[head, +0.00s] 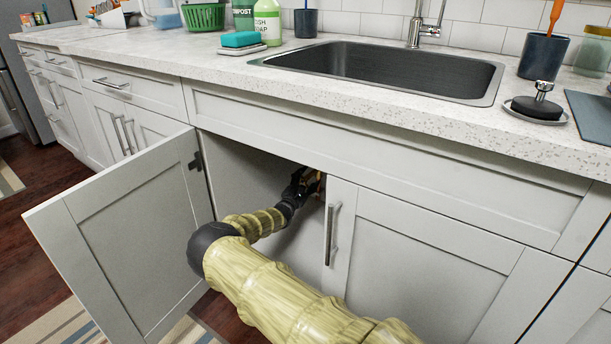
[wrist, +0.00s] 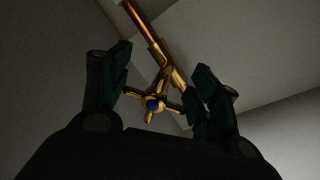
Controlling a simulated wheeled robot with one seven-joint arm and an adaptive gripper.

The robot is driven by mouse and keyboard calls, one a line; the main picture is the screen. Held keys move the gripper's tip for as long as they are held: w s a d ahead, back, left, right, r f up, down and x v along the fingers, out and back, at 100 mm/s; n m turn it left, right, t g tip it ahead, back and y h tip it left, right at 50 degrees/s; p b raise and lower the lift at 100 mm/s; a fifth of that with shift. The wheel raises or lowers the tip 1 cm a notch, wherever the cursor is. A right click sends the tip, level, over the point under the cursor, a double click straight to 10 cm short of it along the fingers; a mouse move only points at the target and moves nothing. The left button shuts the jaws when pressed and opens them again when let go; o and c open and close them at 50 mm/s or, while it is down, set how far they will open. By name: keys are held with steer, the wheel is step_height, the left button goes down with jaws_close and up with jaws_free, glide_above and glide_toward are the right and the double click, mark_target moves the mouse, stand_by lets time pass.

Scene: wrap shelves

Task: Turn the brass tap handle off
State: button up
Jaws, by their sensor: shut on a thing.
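The brass tap handle (wrist: 160,106) shows in the wrist view as a cross shape with a blue centre. It sits on a copper and brass pipe (wrist: 149,33) in the dim cabinet. My gripper (wrist: 162,92) has a dark finger on each side of the handle and is shut on it. In the head view my gripper (head: 302,185) reaches into the open sink cabinet. A little brass shows beside it there, and the handle's shape is mostly hidden.
The left cabinet door (head: 130,240) stands open to the left of my arm. The right door (head: 425,265) is closed, with its metal handle (head: 331,235) close to my arm. The counter and sink (head: 385,75) are above.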

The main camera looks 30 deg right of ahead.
steer(key=m, duration=0.4)
steer(key=shift+s+d+f+g+h, duration=0.25)
steer(key=shift+s+f+g+h, duration=0.05)
steer(key=shift+f+g+h, duration=0.1)
steer(key=shift+s+f+m+g+h, duration=0.1)
steer(key=shift+m+g+h, duration=0.1)
steer(key=shift+m, duration=0.65)
steer(key=shift+w+f+m+g+h, duration=0.1)
steer(key=shift+m+g, duration=0.1)
steer(key=shift+m, duration=0.6)
steer(key=shift+s+f+m+g+h, duration=0.1)
steer(key=shift+m+g, duration=0.1)
steer(key=shift+m, duration=0.95)
steer(key=o, duration=1)
steer(key=shift+d, duration=0.15)
steer(key=shift+a, duration=0.25)
steer(key=shift+v, duration=6)
